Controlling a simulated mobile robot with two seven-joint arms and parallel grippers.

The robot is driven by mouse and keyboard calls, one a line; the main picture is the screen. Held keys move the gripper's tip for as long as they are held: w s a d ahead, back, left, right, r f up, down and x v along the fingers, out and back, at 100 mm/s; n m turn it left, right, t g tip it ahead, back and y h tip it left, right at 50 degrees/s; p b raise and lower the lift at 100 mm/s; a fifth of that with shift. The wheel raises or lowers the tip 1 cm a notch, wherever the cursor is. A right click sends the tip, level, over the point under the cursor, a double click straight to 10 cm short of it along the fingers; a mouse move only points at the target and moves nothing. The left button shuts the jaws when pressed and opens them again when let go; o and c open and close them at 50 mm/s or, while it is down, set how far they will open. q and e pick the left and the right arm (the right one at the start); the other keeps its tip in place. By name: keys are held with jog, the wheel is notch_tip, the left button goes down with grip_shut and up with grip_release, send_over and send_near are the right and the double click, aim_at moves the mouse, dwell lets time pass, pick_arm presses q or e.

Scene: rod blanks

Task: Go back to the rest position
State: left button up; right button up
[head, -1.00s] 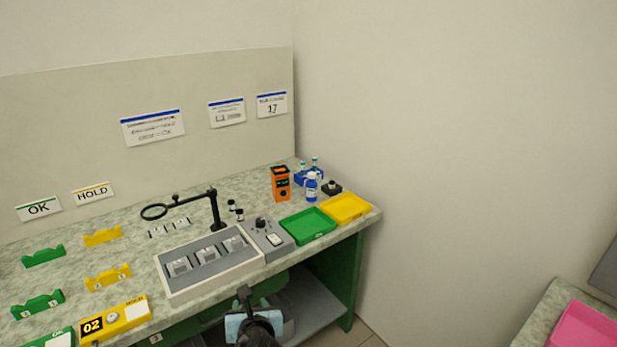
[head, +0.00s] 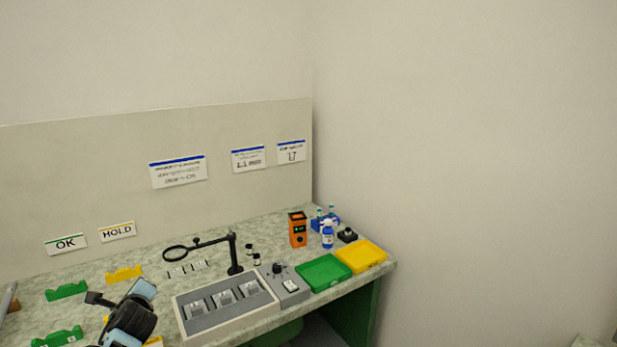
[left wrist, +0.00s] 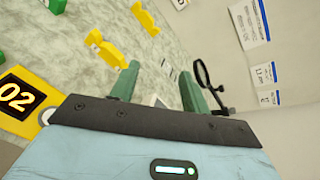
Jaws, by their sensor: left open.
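My left gripper (head: 130,314) shows in the head view at the lower left, in front of the yellow rests on the bench. Its fingertips cannot be made out there. In the left wrist view its two green fingers (left wrist: 157,90) stand apart with nothing held between them. The wrist's pale blue housing fills the bottom of that view. My right gripper is not in view.
The bench holds green rests (head: 66,291), a yellow rest (head: 124,274), a magnifier (head: 181,254), a grey fixture tray (head: 226,330), a green tray (head: 323,290) and a yellow tray (head: 383,257). The yellow "02" block (left wrist: 30,125) is close in the left wrist view.

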pick_arm(q)
jog(key=w+d+r+n+t+h, duration=0.2)
jog(key=d+n+t+h, duration=0.15)
jog(key=n, duration=0.55)
jog(key=w+d+r+n+t+h, duration=0.25)
jog(key=d+n, duration=0.25)
jog(key=n, duration=0.4)
jog(key=s+d+f+g+h, duration=0.1)
jog(key=s+d+f+g, duration=0.1)
jog(key=s+d+f, duration=0.5)
jog(key=s+d+f+g+h, duration=0.2)
jog(key=s+d+f, duration=0.1)
jog(key=s+f, duration=0.8)
jog(key=s+d+f+g, duration=0.1)
jog(key=s+d+f, duration=0.3)
jog(key=s, duration=0.8)
jog(key=s+d+f+g+h, duration=0.1)
jog(key=s+d+f, duration=0.3)
jog(key=s, duration=0.9)
jog(key=shift+s+f+n+g, duration=0.25)
jog(key=shift+f+n+g, duration=0.05)
jog(key=shift+f+g, duration=0.35)
jog(key=shift+d, duration=0.15)
